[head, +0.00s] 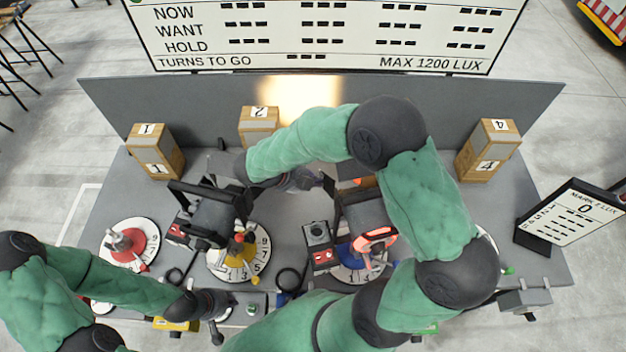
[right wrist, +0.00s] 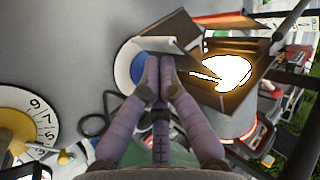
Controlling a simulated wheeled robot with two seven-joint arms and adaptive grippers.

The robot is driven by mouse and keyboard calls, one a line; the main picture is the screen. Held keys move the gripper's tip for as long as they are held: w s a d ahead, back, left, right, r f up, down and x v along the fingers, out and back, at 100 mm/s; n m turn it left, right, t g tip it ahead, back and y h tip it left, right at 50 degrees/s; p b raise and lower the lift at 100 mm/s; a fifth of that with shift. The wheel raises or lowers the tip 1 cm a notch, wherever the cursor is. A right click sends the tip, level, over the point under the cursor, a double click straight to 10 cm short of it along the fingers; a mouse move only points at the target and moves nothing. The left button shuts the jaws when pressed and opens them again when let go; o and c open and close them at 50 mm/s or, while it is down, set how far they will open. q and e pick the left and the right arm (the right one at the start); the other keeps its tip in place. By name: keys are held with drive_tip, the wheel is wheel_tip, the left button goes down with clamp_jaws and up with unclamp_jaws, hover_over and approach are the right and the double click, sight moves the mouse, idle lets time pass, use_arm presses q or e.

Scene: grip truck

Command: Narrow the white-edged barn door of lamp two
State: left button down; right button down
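A lit lamp (head: 362,212) with dark barn doors stands right of centre in the head view. Its glowing opening (right wrist: 226,73) fills the upper right of the right wrist view. A barn door with a pale edge (right wrist: 168,44) lies just beyond my right fingertips. My right gripper (right wrist: 157,80) has its fingers drawn together; whether they touch the door is unclear. In the head view my right arm covers much of this lamp's surroundings. A second dark lamp (head: 208,214) stands to the left. My left gripper (head: 218,304) is low at the table's front edge, its fingers unclear.
Numbered boxes one (head: 154,152), two (head: 259,126) and four (head: 487,150) stand along the back of the grey table. Red (head: 128,245), yellow (head: 238,250) and blue (head: 352,272) dials lie in front. A small meter sign (head: 572,218) is at right.

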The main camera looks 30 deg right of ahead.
use_arm(q)
drive_tip(key=shift+r, duration=0.25)
use_arm(e)
drive_tip(key=shift+w+d, duration=0.15)
drive_tip(key=shift+d, duration=0.6)
drive_tip(key=shift+w+d, duration=0.1)
drive_tip(key=shift+d, duration=0.6)
use_arm(q)
drive_tip(key=shift+r+p, duration=0.65)
drive_tip(key=shift+p, duration=0.25)
use_arm(e)
drive_tip(key=shift+s+d, duration=0.25)
drive_tip(key=shift+d, duration=0.45)
drive_tip(key=shift+s+d, duration=0.2)
drive_tip(key=shift+d, duration=0.45)
drive_tip(key=shift+w, duration=0.1)
use_arm(q)
drive_tip(key=shift+r, duration=0.25)
use_arm(e)
drive_tip(key=shift+w, duration=0.55)
use_arm(q)
drive_tip(key=shift+p, duration=0.3)
